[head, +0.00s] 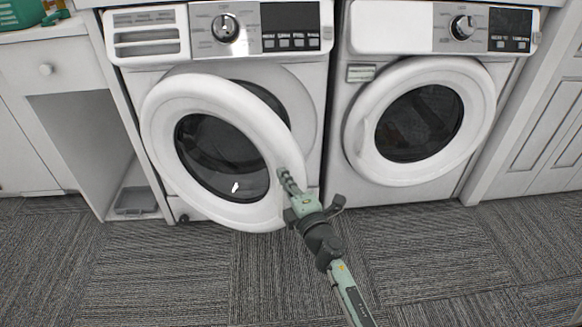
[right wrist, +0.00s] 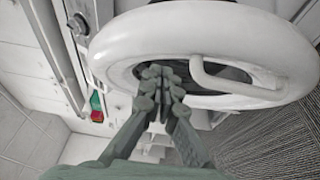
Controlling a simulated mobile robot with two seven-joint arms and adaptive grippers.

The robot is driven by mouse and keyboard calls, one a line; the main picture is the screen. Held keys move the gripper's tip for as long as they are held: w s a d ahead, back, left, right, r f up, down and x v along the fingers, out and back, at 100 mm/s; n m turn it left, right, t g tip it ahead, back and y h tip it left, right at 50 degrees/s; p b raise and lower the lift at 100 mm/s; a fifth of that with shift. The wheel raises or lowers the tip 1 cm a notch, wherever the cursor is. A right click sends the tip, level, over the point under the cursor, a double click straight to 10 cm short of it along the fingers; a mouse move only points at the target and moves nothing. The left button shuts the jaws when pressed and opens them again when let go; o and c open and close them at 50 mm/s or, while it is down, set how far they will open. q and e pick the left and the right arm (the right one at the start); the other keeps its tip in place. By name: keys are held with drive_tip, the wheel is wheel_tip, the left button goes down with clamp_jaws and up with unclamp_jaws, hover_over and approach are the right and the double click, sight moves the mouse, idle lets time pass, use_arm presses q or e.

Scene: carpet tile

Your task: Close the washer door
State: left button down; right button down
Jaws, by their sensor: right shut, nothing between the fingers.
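The left washer (head: 320,130) has its round white door (head: 160,120) standing partly open, with a gap to the body at the upper right. The door's dark glass (head: 215,160) faces me. My right gripper (head: 287,180) is shut and empty, its fingertips in front of the door's right rim, near the handle side. In the right wrist view, the fingertips (right wrist: 163,84) overlap the lower edge of the door ring (right wrist: 180,28), left of the curved handle (right wrist: 232,86). I cannot tell whether they touch the door. My left gripper is not in view.
A second machine (head: 350,180) with its round door (head: 360,135) shut stands to the right. A white cabinet (head: 60,130) with an open bay is on the left, and white cabinet doors (head: 550,130) are on the right. The carpet (head: 180,280) in front is clear.

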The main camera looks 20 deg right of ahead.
sight(286, 160)
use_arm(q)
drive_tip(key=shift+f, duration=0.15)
use_arm(e)
drive_tip(key=shift+w+d, duration=1.1)
drive_tip(key=shift+d, duration=0.2)
drive_tip(key=shift+d, duration=0.1)
